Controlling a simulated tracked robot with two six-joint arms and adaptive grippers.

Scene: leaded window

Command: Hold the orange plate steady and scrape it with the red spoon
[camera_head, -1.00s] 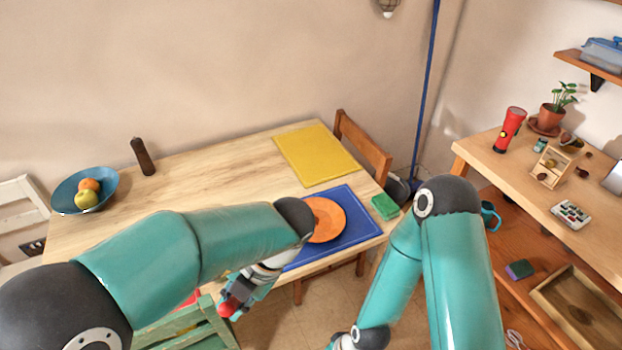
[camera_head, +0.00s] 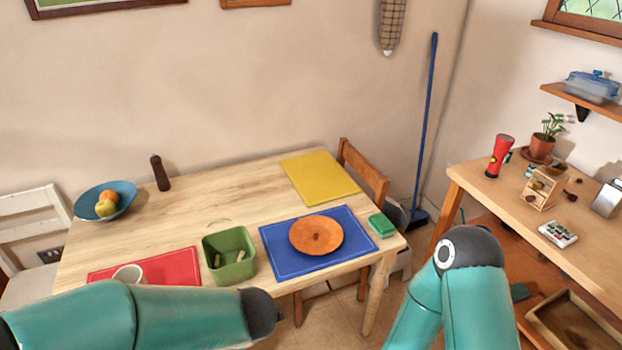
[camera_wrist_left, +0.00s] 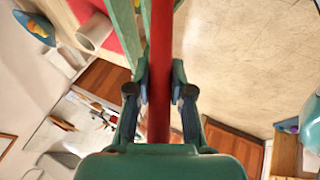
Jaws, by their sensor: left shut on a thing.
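The orange plate (camera_head: 316,235) lies flat on the blue placemat (camera_head: 275,263) near the table's front right, with a small darker patch at its middle. Nothing touches it from above. My left gripper (camera_wrist_left: 160,82) is shut on the long red handle of the red spoon (camera_wrist_left: 160,40) in the left wrist view. The handle runs up between the fingers and its far end is out of frame. In the head view my left forearm crosses the lower left and its gripper is out of sight. My right arm is at the lower right, its gripper below the frame.
A green bin (camera_head: 229,255) with a few brown pieces inside stands left of the plate. Left of it a white mug (camera_head: 130,273) stands on a red mat (camera_head: 175,266). A green sponge (camera_head: 381,225) lies right of the placemat. A yellow mat (camera_head: 318,178) lies behind.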

